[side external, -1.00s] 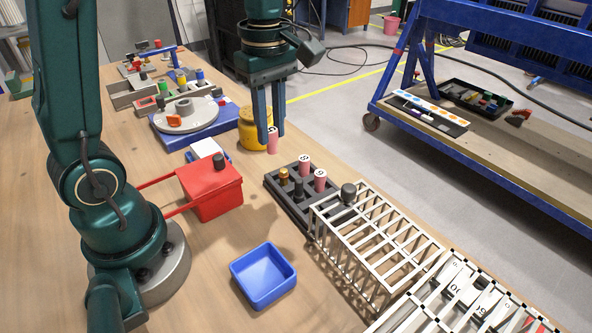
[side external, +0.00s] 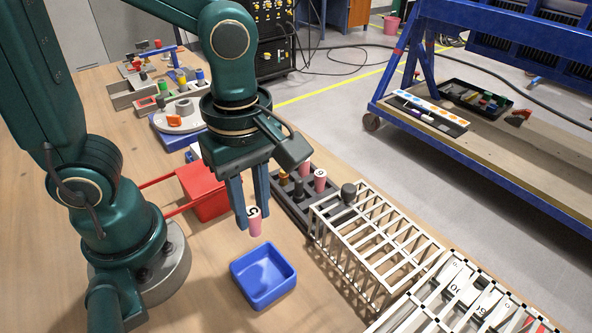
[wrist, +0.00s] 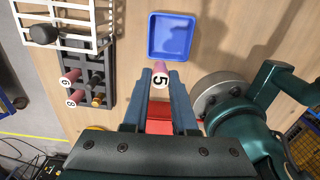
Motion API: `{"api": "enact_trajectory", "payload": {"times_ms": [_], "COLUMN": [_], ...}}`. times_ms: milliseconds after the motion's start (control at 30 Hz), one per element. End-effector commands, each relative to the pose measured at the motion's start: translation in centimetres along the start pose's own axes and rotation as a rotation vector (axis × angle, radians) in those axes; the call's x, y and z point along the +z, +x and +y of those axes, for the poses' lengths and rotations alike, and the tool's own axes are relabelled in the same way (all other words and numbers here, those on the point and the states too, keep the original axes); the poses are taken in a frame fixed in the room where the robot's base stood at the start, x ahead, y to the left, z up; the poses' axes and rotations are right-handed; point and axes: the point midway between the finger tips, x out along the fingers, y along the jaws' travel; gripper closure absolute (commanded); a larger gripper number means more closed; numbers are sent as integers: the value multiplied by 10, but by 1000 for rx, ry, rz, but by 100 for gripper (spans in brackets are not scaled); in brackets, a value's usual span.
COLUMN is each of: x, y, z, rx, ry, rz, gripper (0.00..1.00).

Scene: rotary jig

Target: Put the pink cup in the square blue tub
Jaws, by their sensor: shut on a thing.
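A pink cup (side external: 254,224) with a white top marked 5 is held between the fingertips of my gripper (side external: 250,218), above the table. The cup (wrist: 161,76) and my gripper (wrist: 160,85) also show in the wrist view. The square blue tub (side external: 264,298) stands on the table, just below and in front of the held cup in the side view. The tub (wrist: 170,58) lies beyond the fingertips in the wrist view and looks empty. The cup is not over the tub's middle.
A dark rack (side external: 288,208) holds other pink cups and dark and gold pieces. A white wire rack (side external: 375,245) stands right of the tub. A red box (side external: 203,194) sits behind my gripper. Bare table (side external: 215,265) lies left of the tub.

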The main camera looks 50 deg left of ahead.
Motion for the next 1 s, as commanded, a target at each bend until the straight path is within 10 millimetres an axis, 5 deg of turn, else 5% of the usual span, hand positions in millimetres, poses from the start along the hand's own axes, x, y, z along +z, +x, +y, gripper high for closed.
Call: {"api": "enact_trajectory", "payload": {"times_ms": [333,733,1000], "x": [45,48,48], "y": [28,66,70], "z": [-13,-14,-14], "rx": [-2,-5,0], "ry": [4,-1,-1], "rz": [1,4,0], "gripper": [100,100,100]}}
